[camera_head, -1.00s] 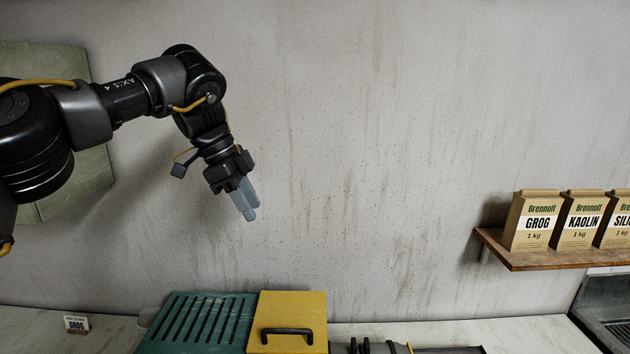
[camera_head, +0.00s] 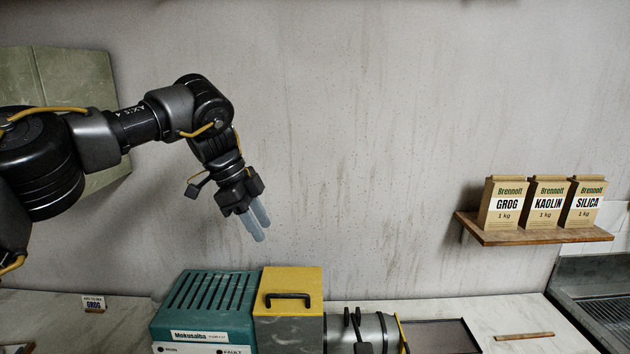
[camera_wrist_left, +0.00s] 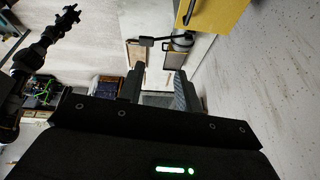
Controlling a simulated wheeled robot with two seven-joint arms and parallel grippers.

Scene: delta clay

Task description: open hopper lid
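The yellow hopper lid (camera_head: 305,280) lies flat and shut on the machine, with a black bar handle (camera_head: 288,297) near its front edge. The lid (camera_wrist_left: 225,12) and its handle (camera_wrist_left: 188,13) also show at the top of the left wrist view. My left gripper (camera_head: 262,230) hangs in the air above and a little left of the lid, apart from it and pointing down. In the left wrist view its two fingers (camera_wrist_left: 158,80) are spread with nothing between them. A black arm, likely my right, shows at the left wrist view's upper left; its fingers are too small to read.
The teal machine housing (camera_head: 208,300) stands left of the lid, and a grey cylindrical barrel (camera_head: 375,330) lies to its right. A dark tray (camera_head: 440,336) is farther right. A wall shelf (camera_head: 520,237) holds GROG, KAOLIN and SILICA bags. The space between gripper and lid is clear.

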